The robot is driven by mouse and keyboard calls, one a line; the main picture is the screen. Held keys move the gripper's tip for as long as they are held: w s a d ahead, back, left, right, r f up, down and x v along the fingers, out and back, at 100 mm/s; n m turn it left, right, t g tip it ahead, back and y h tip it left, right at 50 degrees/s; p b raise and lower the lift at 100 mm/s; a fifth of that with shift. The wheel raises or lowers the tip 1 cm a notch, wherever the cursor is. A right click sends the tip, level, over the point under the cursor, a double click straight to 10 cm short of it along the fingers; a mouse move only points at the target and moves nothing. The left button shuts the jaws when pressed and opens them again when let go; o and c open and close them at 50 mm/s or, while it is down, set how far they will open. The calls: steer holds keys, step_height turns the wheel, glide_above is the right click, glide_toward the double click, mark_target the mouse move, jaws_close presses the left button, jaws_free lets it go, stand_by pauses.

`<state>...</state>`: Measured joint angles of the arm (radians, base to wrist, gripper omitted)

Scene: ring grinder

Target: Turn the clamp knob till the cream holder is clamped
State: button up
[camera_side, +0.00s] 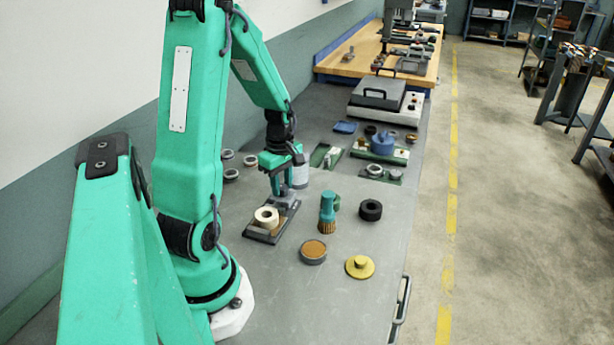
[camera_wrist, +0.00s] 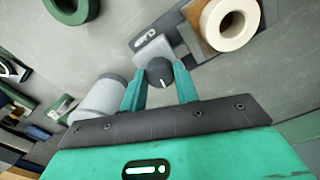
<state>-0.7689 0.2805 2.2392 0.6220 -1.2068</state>
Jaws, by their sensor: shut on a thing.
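The cream holder (camera_side: 268,224) is a thick ring on a brown pad at the near end of a dark clamp base (camera_side: 262,237). It also shows at the top right of the wrist view (camera_wrist: 248,38). The clamp knob (camera_wrist: 160,72) is dark and round with a white mark, beside a grey block (camera_wrist: 152,50) of the clamp. My gripper (camera_wrist: 160,88) is shut on the knob, one teal finger on each side. In the side view my gripper (camera_side: 284,188) points down at the far end of the clamp, and its fingers largely hide the knob. Whether the jaw presses the holder I cannot tell.
A pale cylinder (camera_side: 300,178) stands close to the right of my gripper. A teal brush (camera_side: 327,213), a black ring (camera_side: 371,210), a brown-topped round tin (camera_side: 313,252) and a yellow knobbed disc (camera_side: 360,267) stand to the right. The bench front is clear.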

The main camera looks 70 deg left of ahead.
steer(key=m, duration=0.8)
steer(key=shift+m, duration=0.4)
steer(key=m, duration=0.4)
steer(key=shift+m, duration=0.3)
steer(key=m, duration=0.8)
steer(key=shift+r, duration=0.1)
steer(key=m, duration=0.4)
steer(key=shift+m, duration=0.3)
steer(key=m, duration=0.4)
steer(key=shift+m, duration=0.3)
steer(key=m, duration=0.4)
